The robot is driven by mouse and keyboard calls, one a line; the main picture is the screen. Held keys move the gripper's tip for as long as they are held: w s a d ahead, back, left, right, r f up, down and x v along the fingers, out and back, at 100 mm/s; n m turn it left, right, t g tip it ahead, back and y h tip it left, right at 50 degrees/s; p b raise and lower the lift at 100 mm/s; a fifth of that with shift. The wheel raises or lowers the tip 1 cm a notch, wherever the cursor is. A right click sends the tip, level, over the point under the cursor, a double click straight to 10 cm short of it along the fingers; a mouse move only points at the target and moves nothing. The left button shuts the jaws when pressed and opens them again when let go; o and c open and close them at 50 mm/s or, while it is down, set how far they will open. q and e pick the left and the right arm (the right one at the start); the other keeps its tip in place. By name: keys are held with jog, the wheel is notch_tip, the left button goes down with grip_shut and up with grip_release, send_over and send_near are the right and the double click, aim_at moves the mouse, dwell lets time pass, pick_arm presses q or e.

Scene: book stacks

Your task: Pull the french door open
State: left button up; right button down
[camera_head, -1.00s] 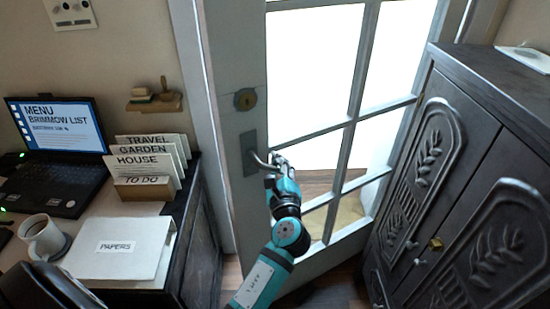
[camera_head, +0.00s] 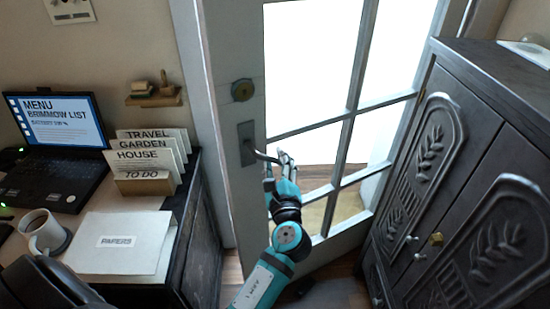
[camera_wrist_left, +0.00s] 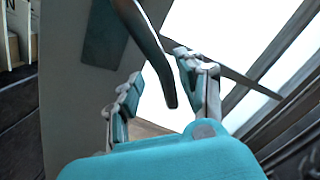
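The french door (camera_head: 226,125) has a pale grey frame and bright glass panes, and stands at an angle in its doorway. Its dark lever handle (camera_head: 262,156) sits on a plate below a round brass lock. My left gripper (camera_head: 278,170) is at the free end of the lever. In the left wrist view, the gripper (camera_wrist_left: 160,92) has its fingers spread, with the lever (camera_wrist_left: 150,50) passing between them. I see a gap on each side of the lever, so it does not look clamped. My right gripper is not in view.
A dark carved cabinet (camera_head: 450,160) stands close on the right. At left, a desk holds a laptop (camera_head: 55,135), a cup (camera_head: 42,230), white papers (camera_head: 120,242) and a card holder (camera_head: 145,183). A small wall shelf (camera_head: 154,99) hangs above. Little floor shows.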

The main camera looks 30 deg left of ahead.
pick_arm(q)
jog(key=v, duration=0.5)
jog(key=shift+s+d, duration=0.15)
jog(key=shift+s, duration=0.2)
jog(key=shift+f, duration=0.15)
jog(key=d+f+g+h, duration=0.1)
jog(key=d+f+h, duration=0.15)
jog(key=f, duration=0.85)
jog(key=d+f+g+h, duration=0.15)
jog(key=f+h, duration=0.25)
jog(key=f, duration=0.7)
jog(key=s+d+f+n+g+h, duration=0.15)
jog(key=s+f, duration=0.25)
jog(key=f, duration=0.4)
jog(key=s+d+f+n+g+h, duration=0.1)
jog(key=s+f+n+g, duration=0.15)
jog(key=s+f, duration=0.45)
jog(key=s+a+f+n+g+h, duration=0.15)
jog(key=s+f+n+g, duration=0.3)
jog(key=s+f, duration=0.9)
jog(key=s+a+f+n+g, duration=0.1)
jog(key=s+f+n, duration=0.3)
jog(key=s, duration=0.5)
jog(key=s+a+f+n+g, duration=0.1)
jog(key=s+a+f+n, duration=0.2)
jog(key=s, duration=0.6)
jog(key=shift+f+n+g+h, duration=0.4)
jog(key=shift+f+n, duration=0.3)
jog(key=shift+n, duration=0.35)
